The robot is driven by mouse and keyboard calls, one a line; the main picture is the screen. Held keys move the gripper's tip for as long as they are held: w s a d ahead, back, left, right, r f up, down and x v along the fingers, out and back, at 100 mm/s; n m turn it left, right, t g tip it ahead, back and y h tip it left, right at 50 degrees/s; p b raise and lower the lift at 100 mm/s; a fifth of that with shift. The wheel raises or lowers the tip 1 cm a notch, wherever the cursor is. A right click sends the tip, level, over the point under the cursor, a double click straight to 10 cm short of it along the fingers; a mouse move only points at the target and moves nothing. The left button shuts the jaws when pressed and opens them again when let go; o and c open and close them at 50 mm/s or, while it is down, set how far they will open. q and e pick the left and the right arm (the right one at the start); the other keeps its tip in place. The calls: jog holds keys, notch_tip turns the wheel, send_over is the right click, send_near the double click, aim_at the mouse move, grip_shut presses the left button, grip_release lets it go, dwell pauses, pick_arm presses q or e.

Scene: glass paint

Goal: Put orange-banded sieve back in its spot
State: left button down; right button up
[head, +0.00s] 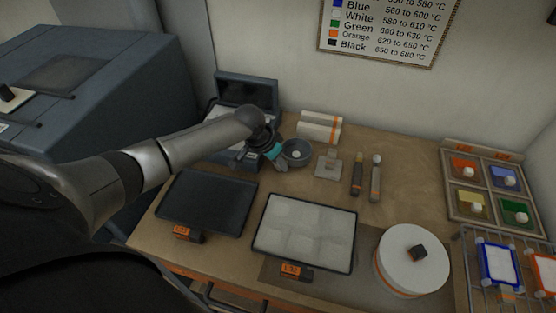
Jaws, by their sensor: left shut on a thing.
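An orange-edged square piece with a pale middle (546,273) lies on the wire rack at the right edge, partly cut off by the frame; I cannot be sure it is the orange-banded sieve. My left gripper (265,156) is at the back of the bench, in front of the open dark box (246,92) and beside the grey bowl (298,163). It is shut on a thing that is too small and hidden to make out. My right gripper is not in view.
A blue-edged square piece (499,263) shares the wire rack (470,262). A four-part tray (447,185) of coloured powders stands behind it. A dark tray (207,203), a pale panelled tray (304,232) and a white round turntable (410,262) fill the front. Two handled tools (376,180) lie mid-bench.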

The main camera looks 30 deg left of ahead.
pick_arm(q)
jog(key=shift+f, duration=0.3)
dwell(0.5)
jog(key=c, duration=0.5)
grip_release()
jog(key=p+v, duration=0.2)
jog(key=v, duration=1.3)
jog(key=shift+s+r, duration=0.1)
